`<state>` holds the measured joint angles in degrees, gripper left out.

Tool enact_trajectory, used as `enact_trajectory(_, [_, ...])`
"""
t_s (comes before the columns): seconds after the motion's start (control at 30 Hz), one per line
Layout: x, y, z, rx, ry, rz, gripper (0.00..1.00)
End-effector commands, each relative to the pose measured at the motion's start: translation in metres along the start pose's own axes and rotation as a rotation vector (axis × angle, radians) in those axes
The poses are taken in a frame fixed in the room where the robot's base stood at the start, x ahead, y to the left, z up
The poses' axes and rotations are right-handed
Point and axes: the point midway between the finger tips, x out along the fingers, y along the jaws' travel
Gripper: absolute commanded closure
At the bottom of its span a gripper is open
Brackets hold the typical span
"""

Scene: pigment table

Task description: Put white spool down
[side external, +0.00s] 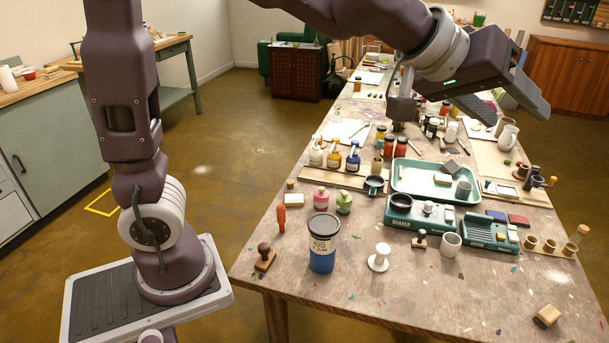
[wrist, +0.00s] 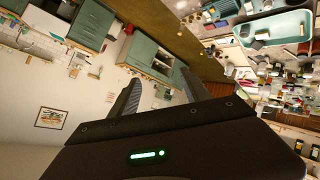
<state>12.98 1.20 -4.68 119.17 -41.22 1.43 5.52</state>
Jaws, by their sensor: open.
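The white spool (side external: 379,257) stands upright on the wooden table, near its front edge, just right of a blue jar with a dark lid (side external: 322,243). Nothing touches the spool. My gripper (side external: 517,106) is raised high above the right part of the table, well up and away from the spool. Its two fingers are apart with nothing between them. In the wrist view my gripper (wrist: 160,78) also shows spread and empty, with the room's wall and cabinets beyond. I cannot make out the spool in the wrist view.
Right of the spool are a dark-based stamp (side external: 420,240), a white cup (side external: 451,244) and a green shaker device (side external: 420,214). A green tray (side external: 436,180) lies behind. A wooden stamp (side external: 265,257) is at the left edge. The front right tabletop is mostly clear, with a wooden block (side external: 547,315).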

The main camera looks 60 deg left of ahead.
Motion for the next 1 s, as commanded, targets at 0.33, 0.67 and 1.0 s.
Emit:
enact_trajectory(0.33, [-0.21, -0.161, 0.171, 0.361, -0.396, -0.337, 0.45])
enact_trajectory(0.67, [-0.223, -0.177, 0.186, 0.375, -0.432, -0.385, 0.45])
enact_trajectory(1.0, [-0.223, -0.177, 0.185, 0.376, -0.43, -0.383, 0.45])
